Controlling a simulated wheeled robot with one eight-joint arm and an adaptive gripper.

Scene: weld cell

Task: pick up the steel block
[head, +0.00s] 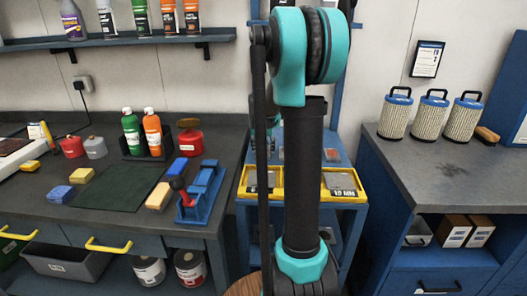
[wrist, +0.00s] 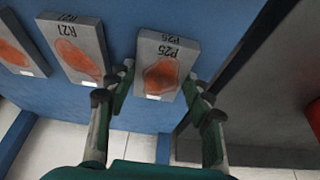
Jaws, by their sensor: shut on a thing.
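A grey steel block (wrist: 165,48) with an orange patch and the marking P25 P26 is at the upper middle of the wrist view. My gripper (wrist: 158,84) is shut on it, with one green finger at each side of the block. I cannot tell whether the block is clear of the blue surface (wrist: 135,110) beneath it. In the head view my arm covers the middle of the blue rack and hides the grip.
Two similar grey blocks, one marked R21 (wrist: 75,48) and another (wrist: 20,52), are to the left in the wrist view. The rack has a yellow-edged tray (head: 349,198). Worktops stand on both sides, the left with bottles (head: 131,132), the right with filter canisters (head: 396,114).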

